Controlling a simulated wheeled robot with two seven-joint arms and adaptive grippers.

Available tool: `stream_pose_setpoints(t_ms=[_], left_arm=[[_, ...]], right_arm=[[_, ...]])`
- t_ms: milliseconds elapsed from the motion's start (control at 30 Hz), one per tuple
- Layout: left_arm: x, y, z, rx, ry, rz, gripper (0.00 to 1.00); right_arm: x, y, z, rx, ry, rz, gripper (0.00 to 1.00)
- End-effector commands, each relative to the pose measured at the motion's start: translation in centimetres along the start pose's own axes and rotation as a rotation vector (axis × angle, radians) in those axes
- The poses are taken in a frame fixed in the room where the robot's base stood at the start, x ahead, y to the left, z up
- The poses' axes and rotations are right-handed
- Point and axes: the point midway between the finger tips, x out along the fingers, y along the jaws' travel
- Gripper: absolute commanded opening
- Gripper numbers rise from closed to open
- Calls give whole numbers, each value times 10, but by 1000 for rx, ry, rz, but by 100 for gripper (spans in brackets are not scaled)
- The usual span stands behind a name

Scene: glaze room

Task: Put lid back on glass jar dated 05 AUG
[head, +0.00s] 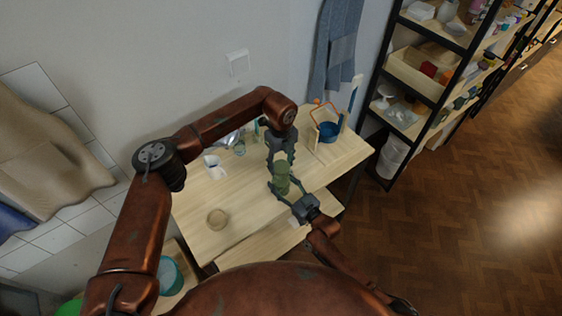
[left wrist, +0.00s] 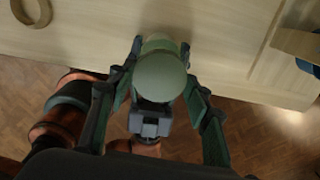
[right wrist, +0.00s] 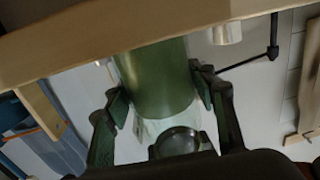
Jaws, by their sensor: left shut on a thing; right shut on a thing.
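A green jar (head: 282,183) stands near the front edge of the wooden table. My right gripper (head: 292,194) is shut around its body from the front right. The body shows in the right wrist view (right wrist: 158,78) between the fingers. My left gripper (head: 281,158) is directly above the jar, pointing down. It is shut on a pale green round lid (left wrist: 160,76), seen from above in the left wrist view. The lid lines up over the jar. I cannot tell whether it is seated on the rim or just above it. No date label can be read.
A tan ring (head: 217,219) lies on the table (head: 240,205) at front left. A white container (head: 214,167) and a small glass jar (head: 239,149) stand toward the back. A wooden caddy with a blue pot (head: 328,131) is at back right. The table's left middle is clear.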

Motion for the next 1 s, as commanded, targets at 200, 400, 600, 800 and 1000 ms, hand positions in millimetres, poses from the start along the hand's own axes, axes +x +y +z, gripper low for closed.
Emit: stream_pose_setpoints(t_ms=[200, 400, 600, 800, 1000], left_arm=[[0, 0, 0, 0, 0, 0, 38], [0, 0, 0, 0, -1, 0, 38], [2, 0, 0, 0, -1, 0, 38], [6, 0, 0, 0, -1, 1, 38], [10, 0, 0, 0, -1, 1, 38]], right_arm=[[0, 0, 1, 0, -1, 0, 8], [0, 0, 1, 0, -1, 0, 8], [0, 0, 1, 0, -1, 0, 8], [0, 0, 1, 0, -1, 0, 8], [0, 0, 1, 0, -1, 0, 8]])
